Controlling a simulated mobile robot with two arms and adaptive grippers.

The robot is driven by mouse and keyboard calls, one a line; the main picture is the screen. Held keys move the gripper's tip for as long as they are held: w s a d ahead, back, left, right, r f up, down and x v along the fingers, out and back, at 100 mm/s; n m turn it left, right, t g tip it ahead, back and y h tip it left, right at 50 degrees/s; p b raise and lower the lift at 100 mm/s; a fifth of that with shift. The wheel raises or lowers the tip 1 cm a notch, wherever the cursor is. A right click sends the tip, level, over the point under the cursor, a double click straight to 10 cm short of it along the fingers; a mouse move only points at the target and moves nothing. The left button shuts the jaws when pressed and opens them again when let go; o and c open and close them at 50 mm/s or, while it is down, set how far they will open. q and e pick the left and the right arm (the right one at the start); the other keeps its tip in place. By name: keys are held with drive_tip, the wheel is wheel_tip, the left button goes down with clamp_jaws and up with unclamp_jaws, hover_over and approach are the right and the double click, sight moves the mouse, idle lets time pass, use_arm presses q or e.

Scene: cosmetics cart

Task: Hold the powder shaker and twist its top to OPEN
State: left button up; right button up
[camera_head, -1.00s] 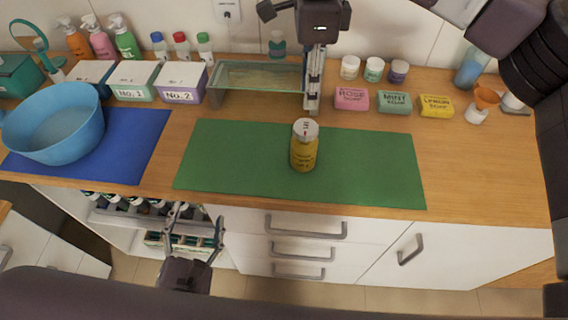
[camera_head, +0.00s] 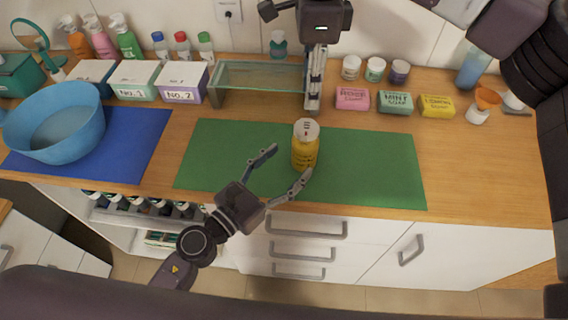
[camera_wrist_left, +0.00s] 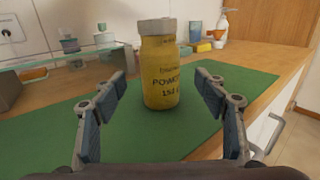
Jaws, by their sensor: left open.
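The powder shaker (camera_head: 305,150) is a yellow bottle with a grey-white top (camera_head: 306,129). It stands upright on the green mat (camera_head: 375,170). My left gripper (camera_head: 291,162) is open, just left of and in front of the shaker, with its fingers pointing at it. In the left wrist view the shaker (camera_wrist_left: 161,75) stands ahead between the two spread fingers (camera_wrist_left: 164,85), and nothing is held. My right gripper (camera_head: 314,106) hangs from the top of the head view behind the shaker, beside the glass shelf. Its fingers are seen edge-on, so its opening is unclear.
A glass shelf (camera_head: 258,76) stands behind the mat's left half. Soap bars (camera_head: 394,101) and small jars (camera_head: 375,69) are at the back right. A blue bowl (camera_head: 55,124) sits on a blue mat (camera_head: 128,150) at the left. The mat right of the shaker is clear.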

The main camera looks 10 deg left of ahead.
sight(306, 145)
use_arm(q)
drive_tip(key=x, duration=0.7)
drive_tip(key=shift+w+d, duration=0.15)
drive_tip(key=shift+w, duration=0.05)
